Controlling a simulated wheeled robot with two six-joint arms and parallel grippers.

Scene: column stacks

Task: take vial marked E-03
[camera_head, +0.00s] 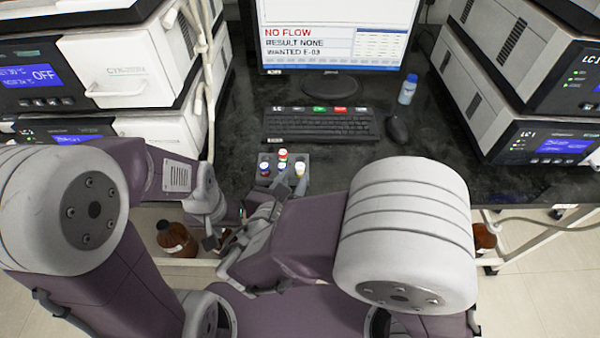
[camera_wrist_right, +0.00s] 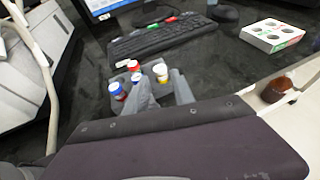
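A small grey rack (camera_head: 272,180) on the dark bench holds several vials, including a red-capped vial (camera_head: 283,156), a blue-capped vial (camera_head: 264,169) and a white-capped vial (camera_head: 300,169). In the right wrist view, a yellow-white-capped vial (camera_wrist_right: 160,73) stands just beyond my right gripper (camera_wrist_right: 163,92). Its two grey fingers are apart, with nothing visibly clamped between them. A red-and-blue-capped group stands left of the fingers. The vial markings are too small to read, so I cannot tell which is E-03. My left gripper (camera_head: 211,240) hangs low near the bench's front edge; its fingers are unclear.
The monitor (camera_head: 335,35) reads "WANTED E-03". Instruments flank both sides. A white box with holes (camera_wrist_right: 272,36) shows in the wrist view. Brown bottles (camera_head: 176,238) stand below.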

